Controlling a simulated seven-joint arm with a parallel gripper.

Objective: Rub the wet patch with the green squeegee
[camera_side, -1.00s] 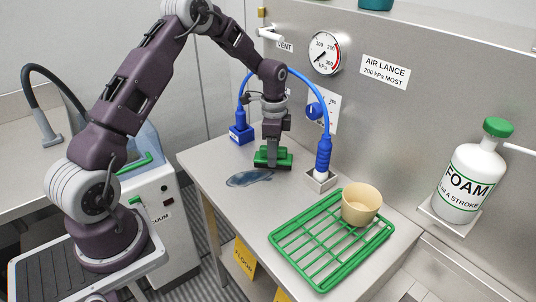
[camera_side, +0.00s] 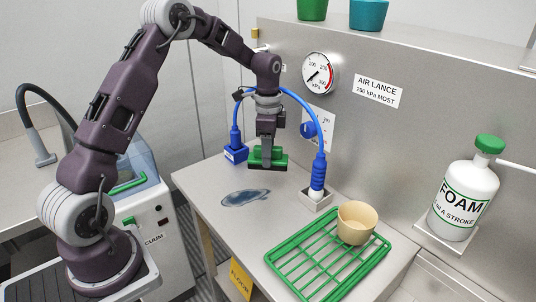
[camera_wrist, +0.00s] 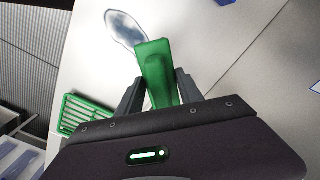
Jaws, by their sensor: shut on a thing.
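The green squeegee (camera_side: 268,157) is in my gripper (camera_side: 267,148), held by its upper part. It hangs a little above the steel table, behind and to the right of the wet patch. In the wrist view the green squeegee (camera_wrist: 154,68) stands between the two dark fingers of my gripper (camera_wrist: 158,92), which are shut on it. The wet patch (camera_side: 245,197) is a dark bluish smear on the tabletop. In the wrist view the wet patch (camera_wrist: 124,27) lies just past the squeegee's end, partly covered by it.
A green rack (camera_side: 290,262) with a beige cup (camera_side: 357,222) on it stands at the front right. A foam bottle (camera_side: 465,195) stands on a wall shelf.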

